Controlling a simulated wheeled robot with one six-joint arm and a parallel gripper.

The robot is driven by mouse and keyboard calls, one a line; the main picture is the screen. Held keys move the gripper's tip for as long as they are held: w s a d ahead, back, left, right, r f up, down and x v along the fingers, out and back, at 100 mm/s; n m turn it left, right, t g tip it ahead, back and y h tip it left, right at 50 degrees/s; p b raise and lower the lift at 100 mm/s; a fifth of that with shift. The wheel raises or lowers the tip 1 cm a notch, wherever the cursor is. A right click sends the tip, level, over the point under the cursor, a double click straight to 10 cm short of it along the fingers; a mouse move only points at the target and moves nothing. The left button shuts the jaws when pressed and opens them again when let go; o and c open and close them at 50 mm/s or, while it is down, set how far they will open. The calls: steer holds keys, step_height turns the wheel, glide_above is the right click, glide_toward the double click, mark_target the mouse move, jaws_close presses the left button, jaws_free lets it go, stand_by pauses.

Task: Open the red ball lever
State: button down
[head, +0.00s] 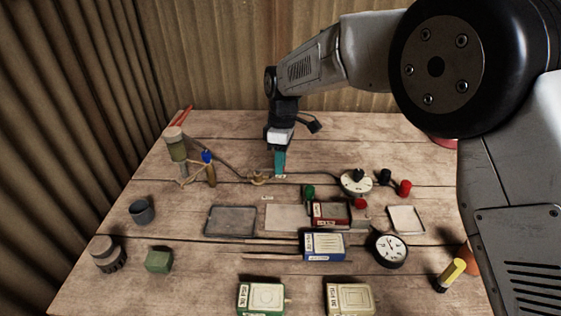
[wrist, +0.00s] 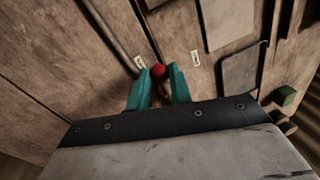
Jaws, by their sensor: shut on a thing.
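My gripper (head: 280,174) points down over the back middle of the wooden table, its teal fingers by the pipe line. In the wrist view, the red ball (wrist: 158,71) sits between the two teal fingertips (wrist: 159,74), which are shut on it. The ball lies beside a long dark pipe (wrist: 117,32). In the head view the fingers hide the ball and its lever. A small brass fitting (head: 259,177) shows on the pipe just left of the fingers.
A bottle (head: 176,147) on a stand and a blue-topped valve (head: 208,160) stand to the left. A round pale device (head: 356,182) with a black knob is to the right. Trays (head: 231,234), tins (head: 262,297) and a dial gauge (head: 387,249) lie in front.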

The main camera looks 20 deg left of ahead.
steer(key=shift+a, duration=0.1)
steer(key=c, duration=1.3)
jaws_free()
steer(key=r, duration=0.2)
steer(key=w+r, duration=0.1)
steer(key=r, duration=0.4)
steer(key=shift+w+a+r, duration=0.15)
steer(key=shift+w+r, duration=0.05)
steer(key=shift+r, duration=0.15)
